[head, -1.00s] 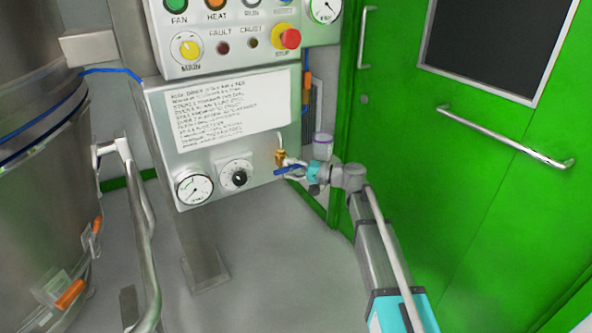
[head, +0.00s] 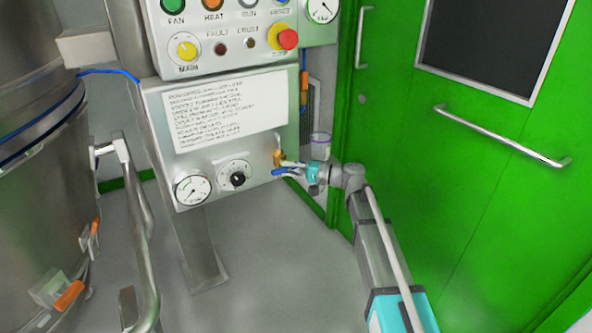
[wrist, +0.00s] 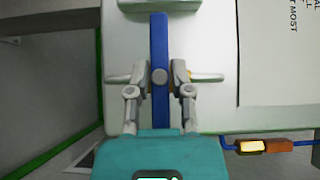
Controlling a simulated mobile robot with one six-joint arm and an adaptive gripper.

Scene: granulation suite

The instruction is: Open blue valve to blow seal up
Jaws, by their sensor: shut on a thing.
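The blue valve lever (head: 281,171) sits at the lower right corner of the steel control panel, beside a small brass fitting (head: 280,158). In the wrist view the blue lever (wrist: 160,45) runs upright down the middle, between the two fingers of my gripper (wrist: 160,76). My gripper (head: 296,171) reaches the lever from the right and is shut on it. The lever's near end is partly hidden by the gripper body in the wrist view.
A pressure gauge (head: 192,190) and a black knob dial (head: 236,175) sit left of the valve. A green door (head: 480,190) stands on the right. A steel vessel (head: 35,210) and rail fill the left.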

